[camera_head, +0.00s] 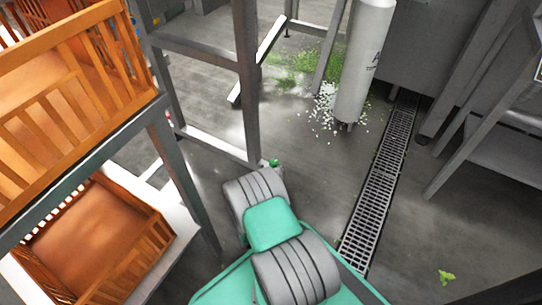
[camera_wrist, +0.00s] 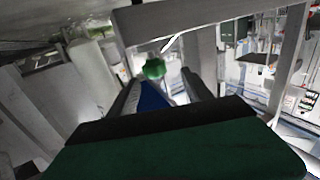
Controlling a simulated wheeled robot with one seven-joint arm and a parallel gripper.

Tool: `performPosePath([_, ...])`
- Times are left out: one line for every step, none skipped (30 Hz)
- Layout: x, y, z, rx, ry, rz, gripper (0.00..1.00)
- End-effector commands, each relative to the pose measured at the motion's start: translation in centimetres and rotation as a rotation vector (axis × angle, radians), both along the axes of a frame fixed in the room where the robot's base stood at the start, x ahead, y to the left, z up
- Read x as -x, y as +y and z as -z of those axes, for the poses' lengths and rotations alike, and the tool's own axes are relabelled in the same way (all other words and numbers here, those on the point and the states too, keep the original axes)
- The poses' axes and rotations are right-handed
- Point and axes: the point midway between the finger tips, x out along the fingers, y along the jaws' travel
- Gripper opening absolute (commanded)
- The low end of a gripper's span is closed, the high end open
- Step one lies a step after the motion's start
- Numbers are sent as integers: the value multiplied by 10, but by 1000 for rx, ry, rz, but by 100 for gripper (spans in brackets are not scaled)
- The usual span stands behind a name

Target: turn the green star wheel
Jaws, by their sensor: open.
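The green star wheel (camera_wrist: 153,68) shows in the wrist view, just beyond my fingertips and slightly left of the middle between them. A small part of the green star wheel (camera_head: 274,162) also shows in the head view, just past the far end of my arm by a grey metal leg. My gripper (camera_wrist: 161,80) is open, with one finger on each side of the lower picture and nothing held between them. In the head view my gripper is hidden behind my own arm. I cannot tell whether a finger touches the wheel.
Orange crates (camera_head: 80,70) stand on a grey frame (camera_head: 247,85) at left. A white cylinder (camera_head: 363,65) stands at the back, with white bits scattered on the floor. A floor drain grate (camera_head: 381,185) runs along the right. Open floor lies right of it, with a green leaf (camera_head: 446,277).

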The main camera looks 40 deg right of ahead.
Motion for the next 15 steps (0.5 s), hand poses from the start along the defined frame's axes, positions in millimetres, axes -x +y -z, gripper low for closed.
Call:
performPosePath([-2, -5, 1, 2, -4, 4, 58])
performPosePath([-4, -9, 1, 2, -5, 7, 58])
performPosePath([-8, -16, 2, 1, -6, 11, 58])
performPosePath([-11, -21, 2, 1, -6, 14, 58])
performPosePath([-15, -27, 1, 2, -8, 16, 58])
performPosePath([-20, -33, 3, 1, -6, 17, 58])
performPosePath([-24, -37, 3, 1, -5, 18, 58])
performPosePath([-29, -42, 2, 2, -6, 20, 58])
performPosePath([-34, -47, 2, 1, -6, 18, 58])
performPosePath([-37, -50, 3, 0, -4, 18, 58])
performPosePath([-40, -53, 3, 1, -4, 18, 58])
performPosePath([-43, -56, 2, 1, -4, 18, 58])
performPosePath([-46, -58, 1, 1, -4, 17, 58])
performPosePath([-47, -59, 1, 0, -3, 16, 58])
performPosePath([-49, -60, 1, 1, -1, 16, 58])
